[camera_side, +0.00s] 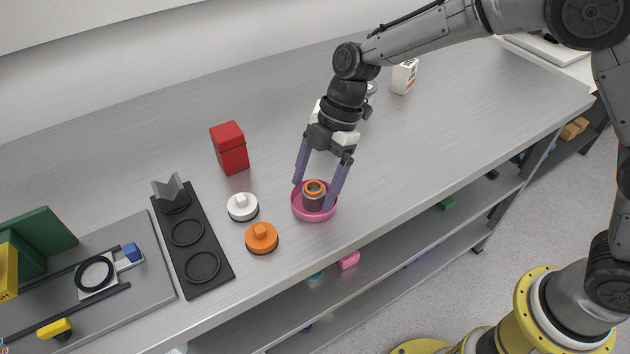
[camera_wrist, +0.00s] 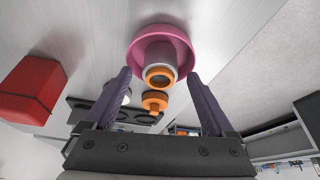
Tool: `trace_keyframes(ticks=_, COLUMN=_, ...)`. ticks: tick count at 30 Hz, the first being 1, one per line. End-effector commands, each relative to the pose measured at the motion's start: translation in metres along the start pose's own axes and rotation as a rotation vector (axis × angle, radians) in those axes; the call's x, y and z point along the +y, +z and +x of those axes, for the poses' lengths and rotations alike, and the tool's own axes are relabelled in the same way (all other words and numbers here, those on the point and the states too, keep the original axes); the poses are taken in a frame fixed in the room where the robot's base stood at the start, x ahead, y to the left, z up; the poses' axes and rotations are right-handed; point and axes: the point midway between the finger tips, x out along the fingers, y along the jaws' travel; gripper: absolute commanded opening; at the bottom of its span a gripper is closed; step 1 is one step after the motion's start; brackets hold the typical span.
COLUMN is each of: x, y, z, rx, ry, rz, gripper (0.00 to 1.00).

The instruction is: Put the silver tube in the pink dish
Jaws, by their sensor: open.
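The silver tube (camera_side: 313,200) stands upright in the pink dish (camera_side: 299,211), with an orange ring at its top. In the wrist view the tube (camera_wrist: 160,66) also shows inside the pink dish (camera_wrist: 143,47). My gripper (camera_side: 315,195) is open, its two purple fingers pointing down on either side of the tube. In the wrist view the fingers (camera_wrist: 162,85) are spread wide, with a visible gap to the tube on each side.
A red box (camera_side: 229,148), a white knobbed disc (camera_side: 242,207) and an orange knobbed disc (camera_side: 262,238) stand to the left. A black tray with round recesses (camera_side: 211,240) lies further left. The bench is clear to the right of the dish.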

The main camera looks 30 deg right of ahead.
Motion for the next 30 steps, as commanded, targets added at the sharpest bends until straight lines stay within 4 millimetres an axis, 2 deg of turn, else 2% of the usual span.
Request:
trace_keyframes(ticks=15, x=0.001, y=-0.024, z=-0.059, rx=0.0, ry=0.004, rz=-0.002, gripper=0.89)
trace_keyframes(ticks=19, x=0.0, y=-0.027, z=-0.064, rx=0.0, ry=0.001, rz=-0.001, gripper=0.89)
trace_keyframes(ticks=30, x=0.001, y=-0.025, z=-0.066, rx=0.0, ry=0.004, rz=0.004, gripper=0.89)
